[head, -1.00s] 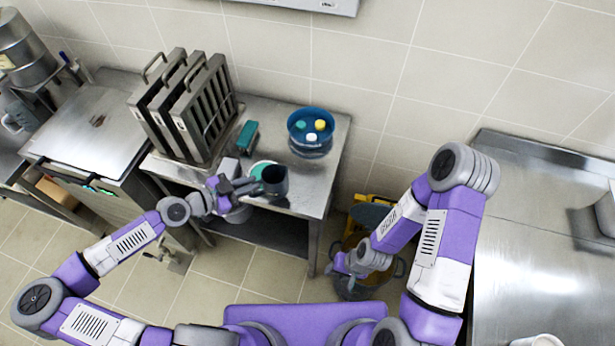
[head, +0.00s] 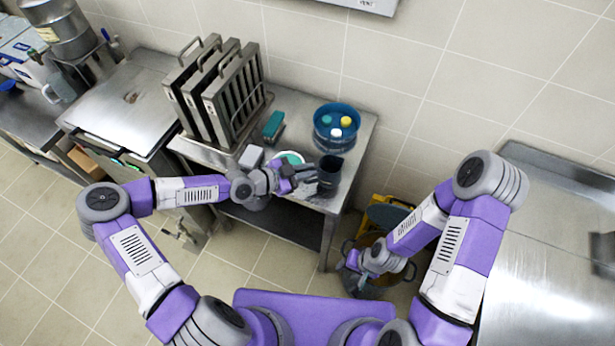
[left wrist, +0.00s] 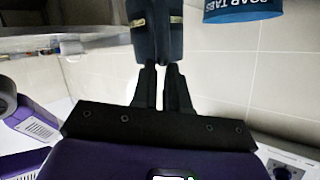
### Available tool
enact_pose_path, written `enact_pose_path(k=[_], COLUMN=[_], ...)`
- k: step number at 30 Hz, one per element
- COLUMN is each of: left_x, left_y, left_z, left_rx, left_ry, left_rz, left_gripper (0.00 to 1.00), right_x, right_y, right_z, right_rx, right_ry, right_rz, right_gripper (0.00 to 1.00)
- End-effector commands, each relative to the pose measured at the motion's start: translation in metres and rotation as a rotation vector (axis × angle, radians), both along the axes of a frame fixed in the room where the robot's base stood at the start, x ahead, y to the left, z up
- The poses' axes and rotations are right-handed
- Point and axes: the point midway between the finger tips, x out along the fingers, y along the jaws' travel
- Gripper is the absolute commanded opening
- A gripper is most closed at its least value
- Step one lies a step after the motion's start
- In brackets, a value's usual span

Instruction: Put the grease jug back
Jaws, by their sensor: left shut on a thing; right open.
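The grease jug (head: 329,172) is a dark blue-grey open-topped vessel, near the front right of the steel side table (head: 352,150) in the head view. My left gripper (head: 308,174) is shut on it from the left. In the left wrist view, the jug (left wrist: 157,35) stands above the closed fingers (left wrist: 163,90). I cannot tell whether the jug's base touches the table or hangs just above it. My right gripper (head: 354,262) is open and low, over or beside a metal pot (head: 398,282) on the floor; its arm hides part of that pot.
A blue tub with coloured tabs (head: 336,127) stands behind the jug. A teal box (head: 273,126), a white-and-green round item (head: 291,157) and upright metal racks (head: 222,95) are to the left. A steel counter (head: 545,260) is at right. A yellow item (head: 400,201) stands by the pot.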

Motion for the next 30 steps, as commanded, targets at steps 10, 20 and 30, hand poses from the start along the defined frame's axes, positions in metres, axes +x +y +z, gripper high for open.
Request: enact_pose_path(k=[10,20,30], left_x=[0.0,-0.001,-0.001], left_y=[0.0,0.0,0.0], left_z=[-0.033,-0.036,-0.035], left_rx=[0.0,0.0,0.0], left_ry=[0.0,0.002,0.002], left_rz=[0.0,0.0,0.0], left_gripper=[0.0,0.23,0.4], right_x=[0.0,0.0,0.0], right_y=[0.0,0.0,0.0], right_z=[-0.001,-0.004,-0.004], right_rx=[0.0,0.0,0.0], right_ry=[0.0,0.0,0.0], right_rz=[0.0,0.0,0.0], right_gripper=[0.4,0.4,0.4])
